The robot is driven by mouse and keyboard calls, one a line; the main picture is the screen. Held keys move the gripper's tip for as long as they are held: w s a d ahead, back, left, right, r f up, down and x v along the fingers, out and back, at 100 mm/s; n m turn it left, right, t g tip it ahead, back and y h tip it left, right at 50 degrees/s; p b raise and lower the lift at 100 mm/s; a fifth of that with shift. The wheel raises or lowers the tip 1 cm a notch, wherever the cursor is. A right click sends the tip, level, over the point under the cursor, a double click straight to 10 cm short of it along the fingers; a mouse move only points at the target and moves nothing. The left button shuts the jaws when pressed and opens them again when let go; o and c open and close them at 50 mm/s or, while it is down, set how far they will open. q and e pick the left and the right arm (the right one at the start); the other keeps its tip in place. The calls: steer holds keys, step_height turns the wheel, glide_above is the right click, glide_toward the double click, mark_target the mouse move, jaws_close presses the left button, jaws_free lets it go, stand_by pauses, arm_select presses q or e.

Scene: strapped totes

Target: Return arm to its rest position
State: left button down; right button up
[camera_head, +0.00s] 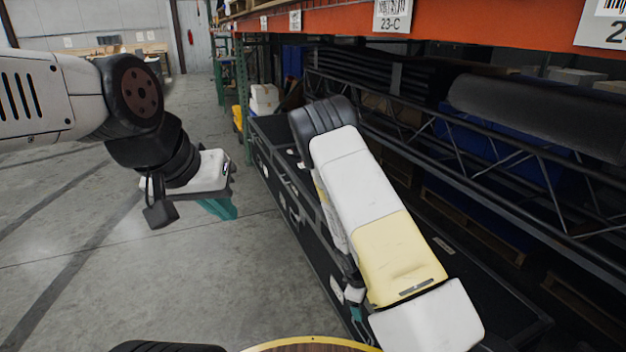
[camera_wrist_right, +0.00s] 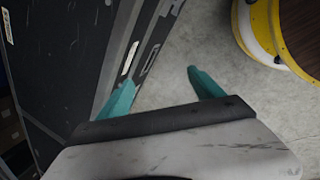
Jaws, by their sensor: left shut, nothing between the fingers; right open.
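My left gripper (camera_head: 222,208) hangs at the left in the head view, over bare floor. Its teal fingers are shut and empty. My right arm reaches down through the middle of the head view, over black totes (camera_head: 285,200) by the rack. Only a little of my right gripper (camera_head: 356,314) shows there, low beside the tote wall. In the right wrist view my right gripper (camera_wrist_right: 162,90) is open, with its two teal fingertips apart and nothing between them. A black tote side (camera_wrist_right: 65,55) fills the left of that view, close to the left finger.
A rack with an orange beam (camera_head: 330,20) and black metal trusses (camera_head: 470,145) runs along the right. A white box (camera_head: 264,98) stands farther back. Grey floor (camera_head: 190,280) is clear at the left and centre.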

step_height(320, 180, up, 30)
steer(key=s+a+m+t+y, duration=0.1)
steer(key=s+a+m+y, duration=0.15)
steer(key=m, duration=0.55)
steer(key=s+d+r+m+t+y, duration=0.1)
steer(key=s+r+m+t+y, duration=0.1)
steer(key=s+r, duration=1.4)
steer(key=shift+s+d+r+m+t, duration=0.35)
steer(key=shift+s+m+t, duration=0.15)
steer(key=shift+m, duration=0.6)
